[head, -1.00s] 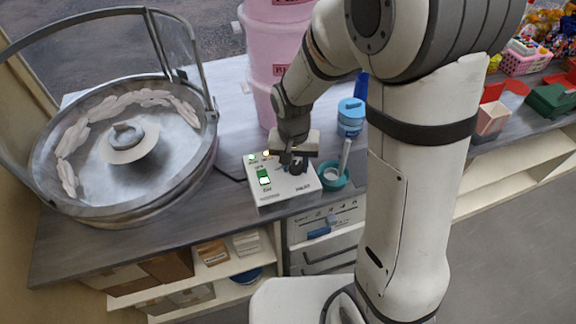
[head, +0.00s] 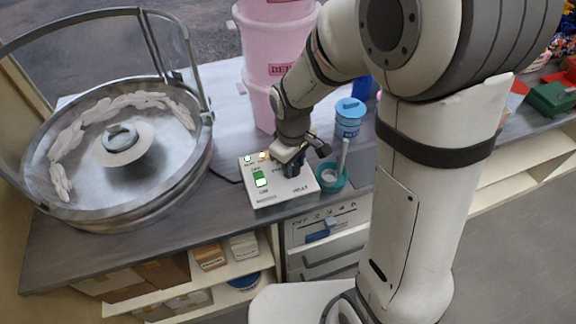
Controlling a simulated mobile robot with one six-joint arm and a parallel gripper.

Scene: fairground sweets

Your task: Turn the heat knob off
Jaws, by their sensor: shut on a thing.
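The white control box (head: 279,193) lies on the counter in the middle of the head view. It has a green lit switch (head: 261,179) on its left part and small lamps along its back edge. My gripper (head: 291,171) points down over the right part of the box and is shut on the heat knob there. The knob itself is almost wholly hidden by the fingers, so its pointer cannot be read.
A large steel candyfloss pan (head: 120,150) with a clear guard stands to the left. Pink tubs (head: 275,65) stand behind the box. A teal cup (head: 332,178) with a scoop stands close on the right, and a blue-lidded jar (head: 350,116) behind it.

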